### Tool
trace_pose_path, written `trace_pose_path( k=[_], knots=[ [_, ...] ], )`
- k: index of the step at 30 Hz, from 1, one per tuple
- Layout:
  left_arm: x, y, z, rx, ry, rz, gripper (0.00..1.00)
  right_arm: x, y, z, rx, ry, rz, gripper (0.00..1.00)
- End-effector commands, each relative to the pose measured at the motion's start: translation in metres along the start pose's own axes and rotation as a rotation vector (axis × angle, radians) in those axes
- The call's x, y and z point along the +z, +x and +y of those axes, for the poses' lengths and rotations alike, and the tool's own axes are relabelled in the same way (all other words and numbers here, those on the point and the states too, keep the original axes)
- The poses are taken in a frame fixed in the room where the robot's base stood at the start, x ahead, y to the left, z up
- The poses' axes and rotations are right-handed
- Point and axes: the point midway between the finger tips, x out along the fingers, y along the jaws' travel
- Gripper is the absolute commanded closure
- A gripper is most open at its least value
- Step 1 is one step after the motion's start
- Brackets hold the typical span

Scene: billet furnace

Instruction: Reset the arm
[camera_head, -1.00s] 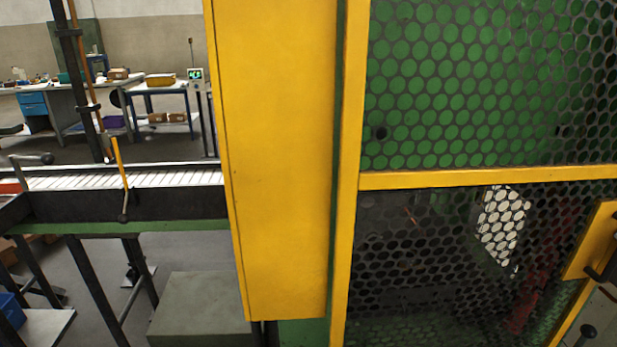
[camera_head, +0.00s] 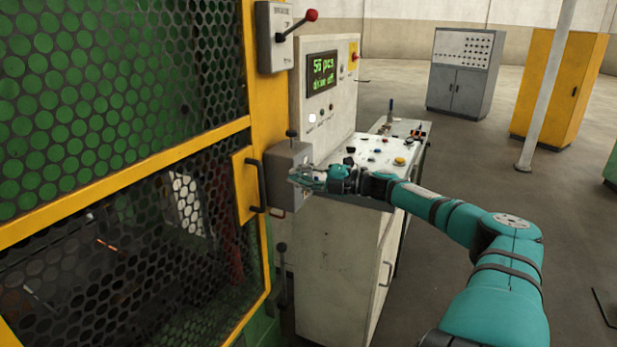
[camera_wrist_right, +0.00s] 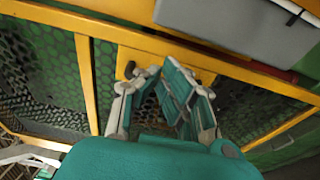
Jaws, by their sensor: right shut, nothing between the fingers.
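My right arm (camera_head: 455,215) is teal and reaches from the bottom right toward the control cabinet in the head view. My right gripper (camera_head: 303,176) is shut and empty, in front of the grey box by the yellow gate frame. In the right wrist view the gripper (camera_wrist_right: 165,92) shows against the yellow frame and mesh. I cannot tell whether it touches anything. My left gripper is not in view.
A green machine behind black mesh (camera_head: 80,90) with a yellow frame (camera_head: 130,173) fills the left. A control cabinet (camera_head: 337,260) with a screen (camera_head: 322,73) stands beside it. A red-knobbed lever (camera_head: 311,15) sticks out above. Open floor (camera_head: 480,140) lies right, before grey (camera_head: 463,90) and yellow cabinets (camera_head: 560,100).

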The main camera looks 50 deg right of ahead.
Motion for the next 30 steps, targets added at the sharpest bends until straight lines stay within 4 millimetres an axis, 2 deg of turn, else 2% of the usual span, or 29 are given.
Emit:
trace_pose_path(
  k=[10,23,26,29,30],
  knots=[
    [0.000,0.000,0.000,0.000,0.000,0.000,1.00,-0.001,-0.023,-0.001,-0.001,0.001,0.002,1.00],
    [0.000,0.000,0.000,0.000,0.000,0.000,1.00,0.001,-0.029,-0.003,-0.001,0.006,-0.007,1.00],
    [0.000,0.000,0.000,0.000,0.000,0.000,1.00,0.012,-0.040,-0.023,-0.007,0.044,-0.060,1.00],
    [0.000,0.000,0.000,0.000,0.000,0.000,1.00,0.031,-0.063,-0.068,-0.022,0.127,-0.169,1.00],
    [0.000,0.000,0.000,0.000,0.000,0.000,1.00,0.038,-0.075,-0.093,-0.032,0.171,-0.224,1.00]
  ],
)
